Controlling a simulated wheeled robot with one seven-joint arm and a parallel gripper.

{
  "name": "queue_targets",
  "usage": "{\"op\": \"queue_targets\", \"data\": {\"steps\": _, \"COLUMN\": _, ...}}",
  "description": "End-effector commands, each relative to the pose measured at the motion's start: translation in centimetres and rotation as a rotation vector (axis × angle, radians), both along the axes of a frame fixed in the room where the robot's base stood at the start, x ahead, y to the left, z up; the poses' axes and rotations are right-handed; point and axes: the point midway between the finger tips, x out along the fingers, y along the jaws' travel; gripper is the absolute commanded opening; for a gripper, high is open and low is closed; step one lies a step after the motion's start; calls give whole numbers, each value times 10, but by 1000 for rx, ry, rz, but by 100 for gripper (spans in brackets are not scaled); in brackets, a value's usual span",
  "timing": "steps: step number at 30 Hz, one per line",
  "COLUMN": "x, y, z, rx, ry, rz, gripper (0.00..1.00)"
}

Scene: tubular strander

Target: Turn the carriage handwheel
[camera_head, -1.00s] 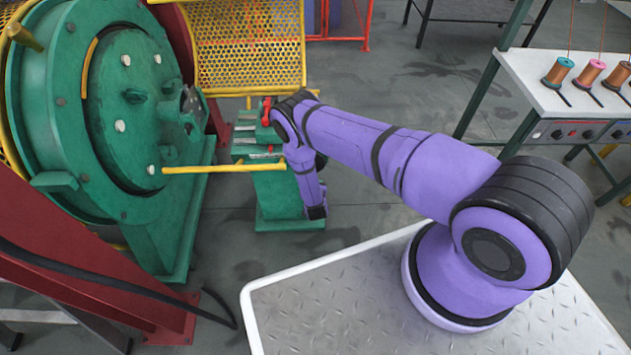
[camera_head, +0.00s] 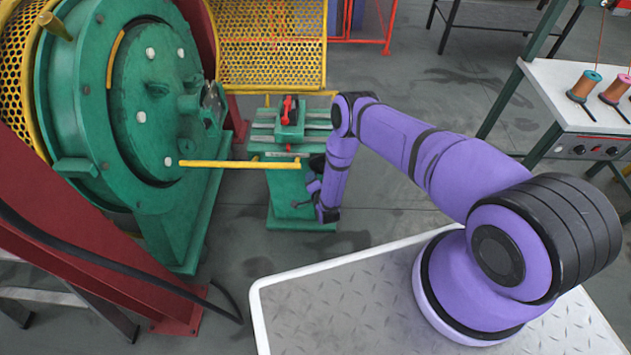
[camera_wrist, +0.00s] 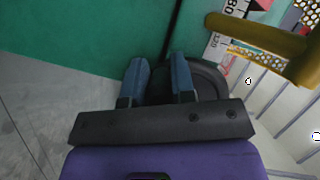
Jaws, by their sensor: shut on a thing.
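The carriage handwheel shows in the wrist view as a dark curved rim (camera_wrist: 212,78) right beside and behind my fingers. My gripper (camera_wrist: 158,78) is shut on a dark part of it between the two blue-grey fingers. In the head view my forearm hangs down at the right side of the green carriage stand (camera_head: 283,215), with my gripper low beside it. The fingertips and most of the handwheel are hidden or too small to tell there. The carriage (camera_head: 289,125) with a red lever (camera_head: 287,108) sits on top of the stand.
A yellow bar (camera_head: 235,164) reaches across the stand's front. The big green strander drum (camera_head: 140,110) is at the left. A yellow mesh guard (camera_head: 270,45) stands behind. A bobbin table (camera_head: 560,90) is at the right. Open floor lies between stand and table.

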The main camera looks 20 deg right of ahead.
Motion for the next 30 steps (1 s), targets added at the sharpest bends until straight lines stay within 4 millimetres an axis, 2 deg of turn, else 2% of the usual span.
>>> {"op": "queue_targets", "data": {"steps": 18, "x": 3, "y": 12, "z": 29, "rx": 517, "ry": -166, "rz": -3, "gripper": 1}}
{"op": "queue_targets", "data": {"steps": 30, "x": 4, "y": 14, "z": 39, "rx": 683, "ry": -219, "rz": -1, "gripper": 1}}
